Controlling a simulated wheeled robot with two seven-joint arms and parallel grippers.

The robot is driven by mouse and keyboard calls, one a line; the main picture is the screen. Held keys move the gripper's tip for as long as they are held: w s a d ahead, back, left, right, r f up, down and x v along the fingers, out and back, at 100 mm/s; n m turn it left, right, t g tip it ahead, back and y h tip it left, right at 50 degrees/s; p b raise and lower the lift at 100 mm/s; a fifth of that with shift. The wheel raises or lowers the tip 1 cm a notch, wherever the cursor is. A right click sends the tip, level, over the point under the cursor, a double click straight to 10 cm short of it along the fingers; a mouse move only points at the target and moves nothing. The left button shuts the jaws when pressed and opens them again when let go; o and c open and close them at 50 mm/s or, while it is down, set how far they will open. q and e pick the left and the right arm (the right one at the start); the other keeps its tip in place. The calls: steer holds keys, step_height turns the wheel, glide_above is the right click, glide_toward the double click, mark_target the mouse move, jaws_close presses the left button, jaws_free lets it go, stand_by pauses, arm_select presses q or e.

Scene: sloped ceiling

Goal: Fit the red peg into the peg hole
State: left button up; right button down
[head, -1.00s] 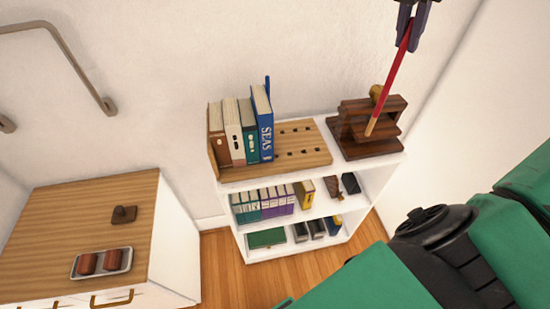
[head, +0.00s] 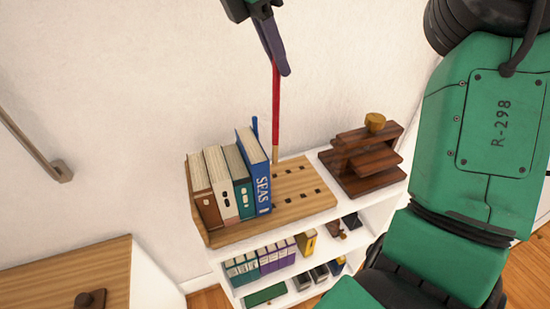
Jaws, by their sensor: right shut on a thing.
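The red peg (head: 276,105) hangs nearly upright, with a bare wood-coloured lower end. My right gripper (head: 277,67) is shut on its upper end, above the shelf. The wooden peg board (head: 312,202) lies on top of the white shelf and has rows of small dark square holes. The peg's lower end appears at the board's back edge, just right of the books. I cannot tell whether it touches the board or sits in a hole. A blue peg (head: 255,125) stands behind the books. My left gripper is out of view.
Several upright books (head: 228,182) cover the board's left part. A dark wooden stand (head: 362,160) with a gold knob is on the shelf top at right. The wall is close behind. A wooden-topped cabinet (head: 50,280) is at lower left.

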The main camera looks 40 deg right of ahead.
step_height(320, 180, down, 22)
steer(key=w, duration=0.1)
steer(key=shift+w+a+r, duration=0.2)
steer(key=shift+a+r, duration=0.05)
steer(key=c, duration=0.9)
jaws_free()
steer(key=shift+w+d+f, duration=0.15)
steer(key=shift+w, duration=0.15)
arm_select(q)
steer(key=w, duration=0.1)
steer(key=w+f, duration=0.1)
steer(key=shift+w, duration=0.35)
arm_select(e)
steer(key=shift+o, duration=0.2)
steer(key=shift+w+d, duration=0.1)
